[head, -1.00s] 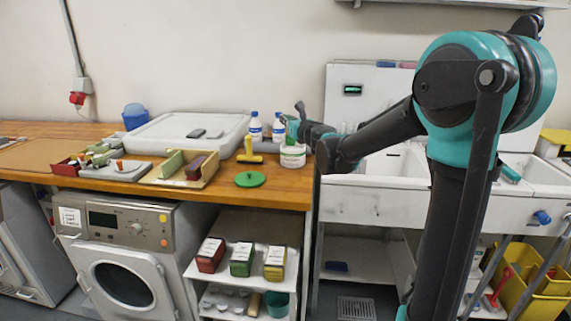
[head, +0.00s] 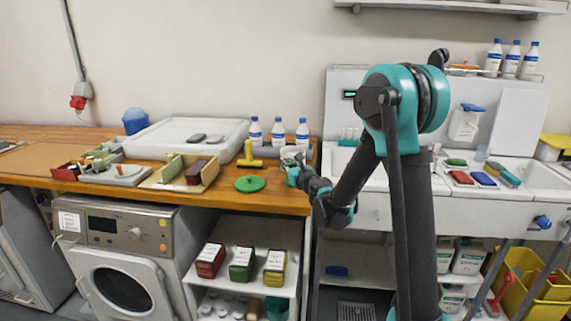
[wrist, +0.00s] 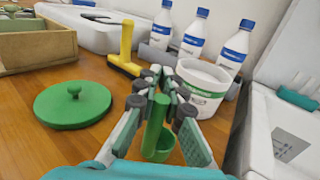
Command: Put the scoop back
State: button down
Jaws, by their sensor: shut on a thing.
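My gripper (wrist: 161,88) is shut on the green scoop (wrist: 155,122), gripping its upright handle; its cup hangs low between the fingers in the wrist view. A white tub (wrist: 206,82) with a green label stands just beyond and right of the gripper. Its open top shows, but its inside is hard to make out. A round green lid (wrist: 73,103) with a knob lies on the wooden counter left of the gripper. In the head view, my gripper (head: 298,172) is at the counter's front edge, partly covering the tub (head: 291,153); the lid (head: 249,184) lies to its left.
Three white bottles with blue caps (head: 278,131) stand behind the tub. A yellow-handled tool (head: 249,155) stands left of it. A wooden tray (head: 157,179) and a large white box (head: 178,146) lie farther left. The sink unit (head: 357,202) borders the counter's right end.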

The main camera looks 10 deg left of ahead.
jog(key=shift+f, duration=0.15)
jog(key=c, duration=2.1)
grip_release()
jog(key=o, duration=0.5)
